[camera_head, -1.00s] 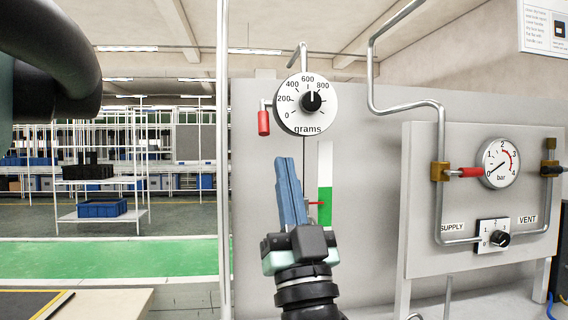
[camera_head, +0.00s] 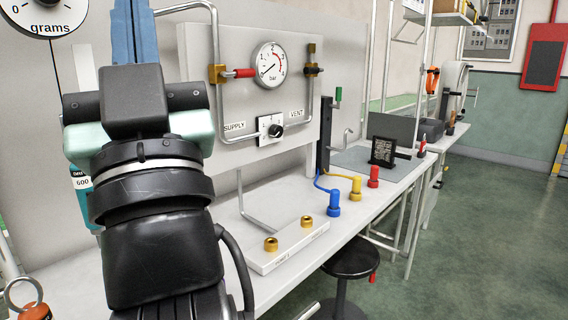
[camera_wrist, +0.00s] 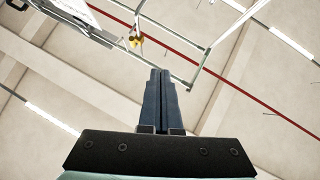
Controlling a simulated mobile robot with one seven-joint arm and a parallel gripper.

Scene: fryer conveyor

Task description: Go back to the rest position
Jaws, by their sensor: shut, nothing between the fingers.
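My gripper (camera_head: 131,32) is at the upper left of the head view, raised and pointing up, with its blue fingers together and nothing between them. The fingertips are cut off by the top edge of that view. In the wrist view the shut blue fingers (camera_wrist: 160,82) point toward the ceiling. My dark wrist and forearm hide part of the bench and panel behind them.
A panel with a pressure gauge (camera_head: 270,64), a black knob (camera_head: 275,131) and pipes stands right of my gripper. The bench (camera_head: 352,220) holds blue (camera_head: 334,203), yellow (camera_head: 355,188) and red (camera_head: 374,177) fittings. A black stool (camera_head: 352,262) stands before it. Green floor (camera_head: 480,230) lies open at right.

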